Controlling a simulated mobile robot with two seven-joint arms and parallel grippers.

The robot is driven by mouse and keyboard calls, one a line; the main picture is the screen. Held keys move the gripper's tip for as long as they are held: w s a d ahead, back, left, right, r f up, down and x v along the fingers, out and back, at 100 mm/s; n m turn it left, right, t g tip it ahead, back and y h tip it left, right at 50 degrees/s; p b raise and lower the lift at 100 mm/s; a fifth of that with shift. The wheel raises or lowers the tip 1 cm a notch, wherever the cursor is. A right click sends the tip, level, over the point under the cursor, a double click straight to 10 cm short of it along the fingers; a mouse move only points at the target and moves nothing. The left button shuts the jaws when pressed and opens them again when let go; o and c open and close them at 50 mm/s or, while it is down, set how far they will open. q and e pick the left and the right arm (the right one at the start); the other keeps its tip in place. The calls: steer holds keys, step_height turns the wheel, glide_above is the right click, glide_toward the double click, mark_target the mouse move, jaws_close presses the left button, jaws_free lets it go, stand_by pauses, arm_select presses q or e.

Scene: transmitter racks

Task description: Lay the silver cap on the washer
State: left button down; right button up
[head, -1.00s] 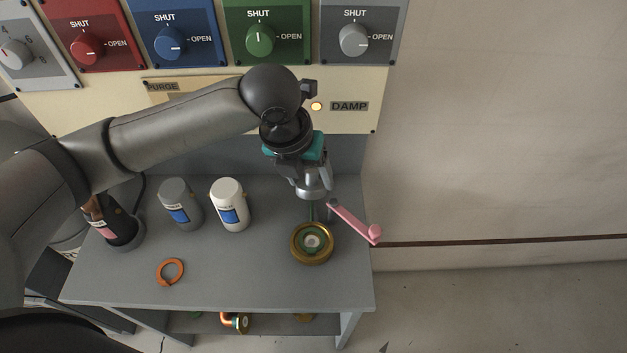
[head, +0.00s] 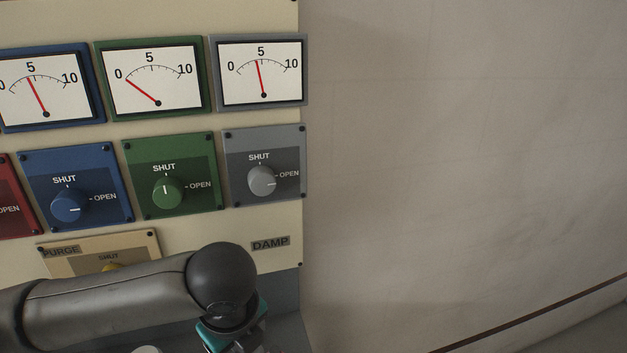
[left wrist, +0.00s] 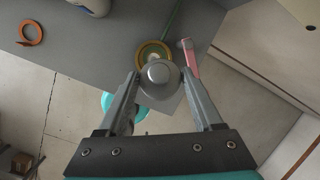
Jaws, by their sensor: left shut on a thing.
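The silver cap (left wrist: 158,78) is a round, domed piece held between the two fingers of my left gripper (left wrist: 160,86) in the left wrist view. The gripper is shut on it. Beyond the cap, on the grey bench, is a gold ring (left wrist: 144,55) with green inside it. The cap hides much of this ring, so I cannot make out the washer clearly or tell the height between them. In the head view only the wrist of my left arm shows at the bottom; the fingers, cap and washer are out of frame. My right gripper is in neither view.
An orange ring (left wrist: 31,33) lies on the bench (left wrist: 84,45) at left, near a white bottle (left wrist: 92,6). The head view shows the panel with gauges and a green knob (head: 167,193).

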arm_select(q)
steer(key=n, duration=0.2)
steer(key=f+n+y+b, duration=0.1)
steer(key=n, duration=0.1)
steer(key=s+n+g+b, duration=0.1)
steer(key=n, duration=0.2)
steer(key=shift+a+f+y, duration=0.3)
steer(key=s+a+n+g+b, duration=0.1)
steer(key=n+b, duration=0.1)
steer(key=n, duration=0.4)
steer(key=a+f+n+g+b, duration=0.1)
steer(key=n+g+b, duration=0.1)
steer(key=n, duration=0.4)
steer(key=s+a+n+g+h+b, duration=0.1)
steer(key=n+b, duration=0.2)
steer(key=n, duration=0.4)
steer(key=shift+s+a+f+g, duration=0.35)
steer(key=shift+a+f+g, duration=0.05)
steer(key=shift+d, duration=0.1)
